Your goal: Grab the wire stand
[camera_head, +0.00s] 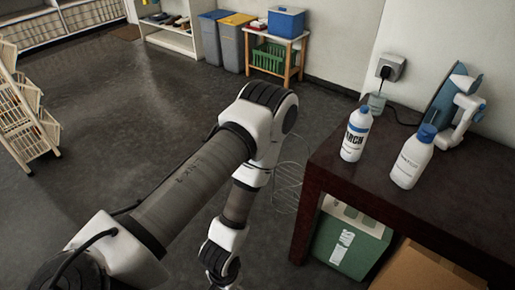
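A wire stand (288,187) of thin pale wire is on the floor, just left of the dark red table's legs. It is faint, and my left arm may cover part of its left side. My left arm comes in from the lower left, bends near the middle and reaches down to the bottom edge, left of the stand. Its gripper is cut off below the frame, so its fingers do not show. My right gripper is not in view.
The dark red table (335,170) at right bears a blue-labelled bottle (356,135), a white bottle (411,160) and a blue-and-white device (462,112). A green box (348,240) and a cardboard box (425,268) sit underneath. Floor at left is open.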

